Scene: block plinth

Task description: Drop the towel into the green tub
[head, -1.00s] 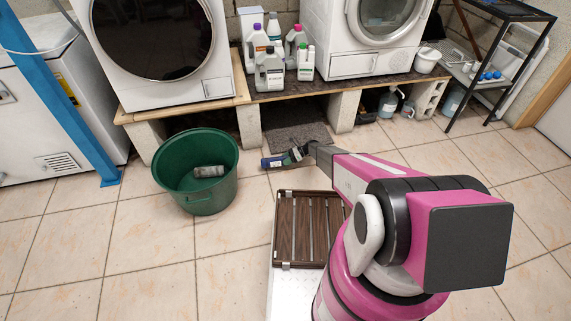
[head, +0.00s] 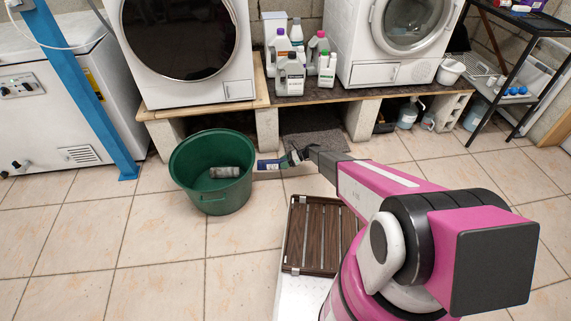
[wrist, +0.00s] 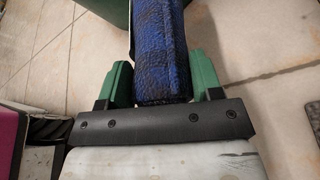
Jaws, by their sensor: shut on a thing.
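The green tub (head: 212,203) stands on the tiled floor in the head view, left of my gripper. A grey cylindrical object (head: 225,172) lies inside it. My gripper (head: 283,160) is just right of the tub's rim, shut on the blue towel (head: 268,164). In the wrist view, the dark blue towel (wrist: 160,50) sits between the two green fingers of my gripper (wrist: 163,85) and extends forward from them. A piece of the green tub (wrist: 116,12) shows at the top edge. The towel's far end is cut off there.
A plinth (head: 330,97) of boards on blocks bears two white machines and several bottles (head: 291,74). A blue post (head: 84,95) stands left of the tub. A dark shelf rack (head: 510,70) is at the right. Floor in front of the tub is clear.

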